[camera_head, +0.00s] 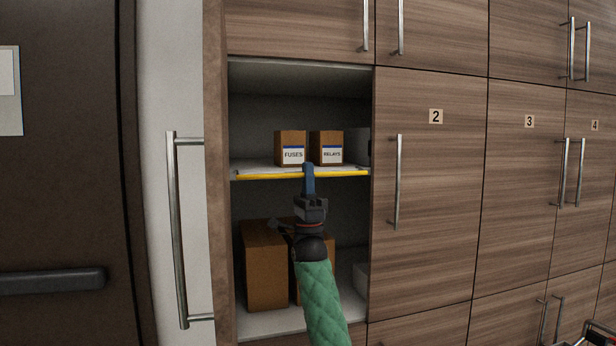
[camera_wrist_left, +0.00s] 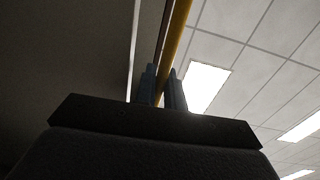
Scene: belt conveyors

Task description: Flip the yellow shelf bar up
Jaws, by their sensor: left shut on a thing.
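The yellow shelf bar (camera_head: 262,176) runs along the front edge of the middle shelf (camera_head: 258,167) in the open cabinet. It lies low, level with the shelf edge. My left gripper (camera_head: 308,168) reaches up to it near its middle and is shut on it. In the left wrist view the yellow bar (camera_wrist_left: 179,38) passes between the two fingers (camera_wrist_left: 163,88). My right gripper does not show clearly; only a dark piece of something is at the bottom right corner of the head view.
Boxes labelled FUSES (camera_head: 290,146) and RELAYS (camera_head: 327,147) stand on the shelf behind the bar. A larger brown box (camera_head: 264,268) stands on the lower shelf. The open door (camera_head: 214,250) is at the left; closed doors (camera_head: 430,210) are at the right.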

